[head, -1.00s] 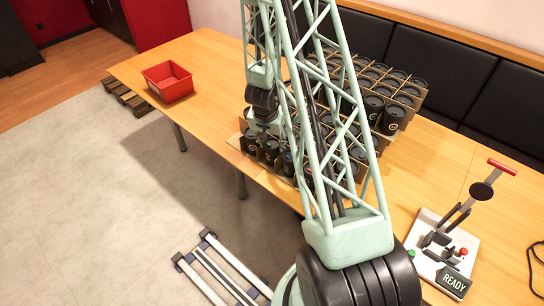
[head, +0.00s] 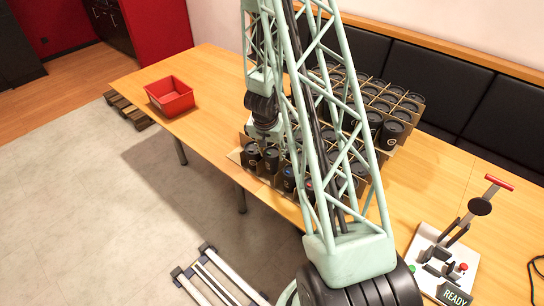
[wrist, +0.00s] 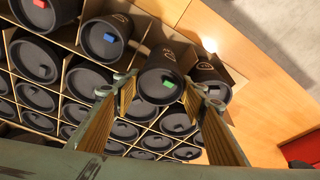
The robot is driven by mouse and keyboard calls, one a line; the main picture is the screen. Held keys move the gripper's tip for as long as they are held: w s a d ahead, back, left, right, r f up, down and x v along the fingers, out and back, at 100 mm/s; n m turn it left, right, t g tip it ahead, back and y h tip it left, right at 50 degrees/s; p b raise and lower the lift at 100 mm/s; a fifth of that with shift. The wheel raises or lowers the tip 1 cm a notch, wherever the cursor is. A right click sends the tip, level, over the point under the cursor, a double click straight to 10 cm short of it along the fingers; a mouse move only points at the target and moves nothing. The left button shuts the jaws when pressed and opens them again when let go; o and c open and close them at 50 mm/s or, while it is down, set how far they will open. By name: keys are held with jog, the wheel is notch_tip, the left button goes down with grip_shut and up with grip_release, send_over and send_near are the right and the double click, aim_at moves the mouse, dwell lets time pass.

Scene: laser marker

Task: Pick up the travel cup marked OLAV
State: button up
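Dark travel cups with black lids stand in cardboard dividers (head: 236,156) on the table. In the wrist view a cup with a green lid tab (wrist: 162,76) lies between the two fingertips of my gripper (wrist: 161,82). The fingers are apart, one on each side of it, and I cannot tell whether they touch it. Neighbouring cups have a blue tab (wrist: 107,38) and a red tab. I cannot read the name OLAV on any cup. In the head view my gripper (head: 266,132) is over the front-left cups, partly hidden by my arm.
A second group of cups in dividers (head: 402,97) stands at the back, partly behind my arm. A red bin (head: 170,97) sits at the table's left end. A lever device with a READY display (head: 456,295) is at the right. The table (head: 215,85) between bin and cups is clear.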

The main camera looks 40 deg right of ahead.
jog(key=shift+r+p, duration=1.4)
jog(key=shift+r, duration=1.65)
